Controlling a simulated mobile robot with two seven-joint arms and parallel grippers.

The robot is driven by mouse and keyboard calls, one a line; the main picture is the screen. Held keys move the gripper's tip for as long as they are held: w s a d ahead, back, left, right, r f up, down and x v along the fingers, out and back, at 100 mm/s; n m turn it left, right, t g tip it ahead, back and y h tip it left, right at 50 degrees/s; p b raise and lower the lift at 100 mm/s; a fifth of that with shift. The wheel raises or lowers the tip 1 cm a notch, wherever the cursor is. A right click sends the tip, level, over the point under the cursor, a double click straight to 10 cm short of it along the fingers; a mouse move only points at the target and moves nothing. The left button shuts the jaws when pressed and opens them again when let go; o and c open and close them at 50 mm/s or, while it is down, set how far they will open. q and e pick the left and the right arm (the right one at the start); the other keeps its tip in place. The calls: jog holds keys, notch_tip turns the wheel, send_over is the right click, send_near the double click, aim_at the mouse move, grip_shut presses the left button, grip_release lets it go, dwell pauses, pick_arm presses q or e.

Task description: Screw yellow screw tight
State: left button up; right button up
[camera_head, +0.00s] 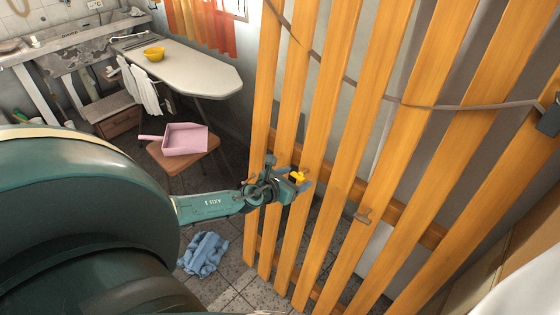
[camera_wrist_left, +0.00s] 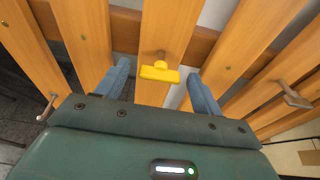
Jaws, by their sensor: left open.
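The yellow screw (camera_wrist_left: 159,72) sits on a vertical wooden slat and shows its wide flat head in the left wrist view. Its shaft end at the slat shows just above the head. In the head view the yellow screw (camera_head: 298,177) is at the tip of my left arm. My left gripper (camera_wrist_left: 160,88) is open, with one blue finger on each side of the screw head and gaps between. In the head view my left gripper (camera_head: 294,183) is in front of the slats. My right gripper is not in view.
A stool with a pink dustpan (camera_head: 185,139), an ironing board (camera_head: 190,73) and a blue cloth (camera_head: 203,254) are at left.

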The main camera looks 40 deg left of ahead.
pick_arm(q)
jog(key=p+v, duration=0.1)
jog(key=v, duration=1)
jog(key=shift+r, duration=0.15)
jog(key=s+d+r+n+g, duration=0.4)
jog(key=s+d+n, duration=0.55)
jog(key=n, duration=0.85)
jog(key=s+d+r+n+g, duration=0.1)
jog(key=s+d+n+g, duration=0.55)
jog(key=s+n, duration=0.8)
jog(key=w+d+f+n+t+h, duration=0.1)
jog(key=w+d+f+t+h, duration=0.1)
jog(key=w+d+f+t, duration=0.4)
jog(key=shift+w+f+n+t, duration=0.35)
jog(key=shift+w+f+t, duration=0.3)
jog(key=shift+w, duration=0.9)
jog(key=shift+f, duration=0.1)
